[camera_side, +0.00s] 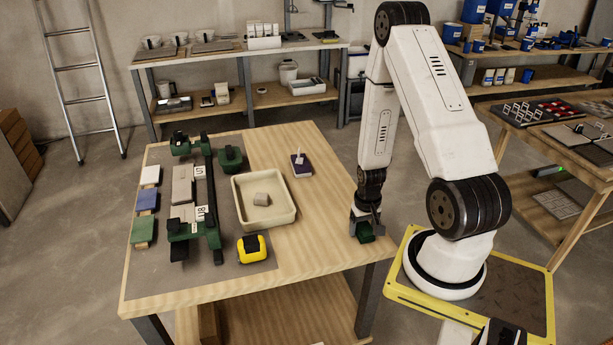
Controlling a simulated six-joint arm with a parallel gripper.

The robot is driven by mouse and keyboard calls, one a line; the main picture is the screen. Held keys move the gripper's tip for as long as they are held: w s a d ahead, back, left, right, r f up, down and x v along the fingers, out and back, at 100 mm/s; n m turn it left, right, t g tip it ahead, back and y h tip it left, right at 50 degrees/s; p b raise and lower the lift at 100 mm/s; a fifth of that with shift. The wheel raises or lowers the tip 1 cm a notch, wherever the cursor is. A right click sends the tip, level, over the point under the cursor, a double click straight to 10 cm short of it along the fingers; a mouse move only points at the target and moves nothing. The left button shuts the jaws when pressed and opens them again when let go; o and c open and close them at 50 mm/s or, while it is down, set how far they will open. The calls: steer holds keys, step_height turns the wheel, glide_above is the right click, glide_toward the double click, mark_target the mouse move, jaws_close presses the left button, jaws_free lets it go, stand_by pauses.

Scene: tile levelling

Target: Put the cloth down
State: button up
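My gripper (365,216) points down at the right edge of the table (318,235). A small dark green piece (366,238) sits between its fingers, and the gripper looks shut on it. The piece may be the cloth, but it is too small to tell. I cannot tell whether it touches the tabletop. A cream tray (288,216) stands left of my gripper, with a beige block (262,199) in it.
A yellow-and-black tool (252,248) lies in front. A green-ended fixture (211,190) and coloured tiles (146,199) are at left. Bare wood lies between tray and gripper.

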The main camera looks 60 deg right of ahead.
mark_target(363, 225)
steer(key=shift+o, duration=0.8)
steer(key=shift+r, duration=0.1)
step_height(363, 225, up, 12)
stand_by(0.7)
stand_by(0.5)
steer(key=w+a+r+n+t, duration=0.1)
steer(key=w+a+r+n, duration=0.1)
steer(key=a, duration=0.5)
steer(key=w+a+r+n, duration=0.3)
steer(key=a+n, duration=0.1)
steer(key=a, duration=0.3)
steer(key=w+a+r+n+t, duration=0.1)
steer(key=w+a+r+n, duration=0.2)
steer(key=a, duration=0.4)
steer(key=shift+a+r+t, duration=0.15)
steer(key=shift+r+t, duration=0.05)
steer(key=shift+t, duration=0.1)
